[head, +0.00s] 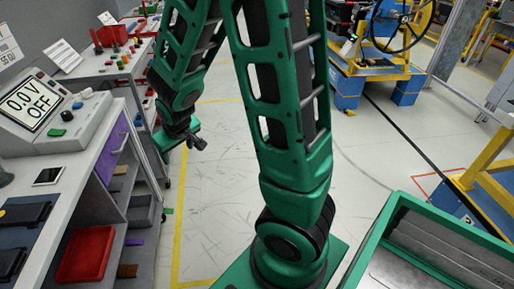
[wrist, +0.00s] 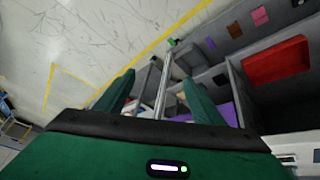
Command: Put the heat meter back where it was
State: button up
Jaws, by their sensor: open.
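My gripper (head: 197,143) hangs beyond the near bench, over the floor beside the shelving. In the wrist view, the two green fingers of my gripper (wrist: 162,92) are spread apart with nothing held between them. I cannot tell for sure which object is the heat meter. A small dark-screened device (head: 47,176) lies flat on the near bench at the left, apart from my gripper. Dark flat items (head: 22,214) lie closer on the same bench.
A console reading 0.0V OFF (head: 45,115) stands on the near bench (head: 75,190). A red bin (head: 86,254) sits on a shelf below; it also shows in the wrist view (wrist: 275,62). A far bench (head: 95,65) holds small parts. Green-rimmed box (head: 400,205) at right. The middle floor is clear.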

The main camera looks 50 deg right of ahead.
jog(key=s+d+r+m+g, duration=0.2)
jog(key=s+d+r, duration=0.2)
jog(key=s, duration=0.3)
jog(key=s+d+r+m+g, duration=0.1)
jog(key=s+d+r, duration=0.2)
jog(key=s+d, duration=0.3)
jog(key=s+a+r+m+g+y, duration=0.1)
jog(key=s+r+m+g, duration=0.1)
jog(key=s, duration=1.3)
notch_tip(320, 180, up, 2)
jog(key=shift+s+r+m+y, duration=0.2)
jog(key=shift+m+y, duration=0.1)
jog(key=shift+m, duration=0.2)
jog(key=shift+w, duration=0.15)
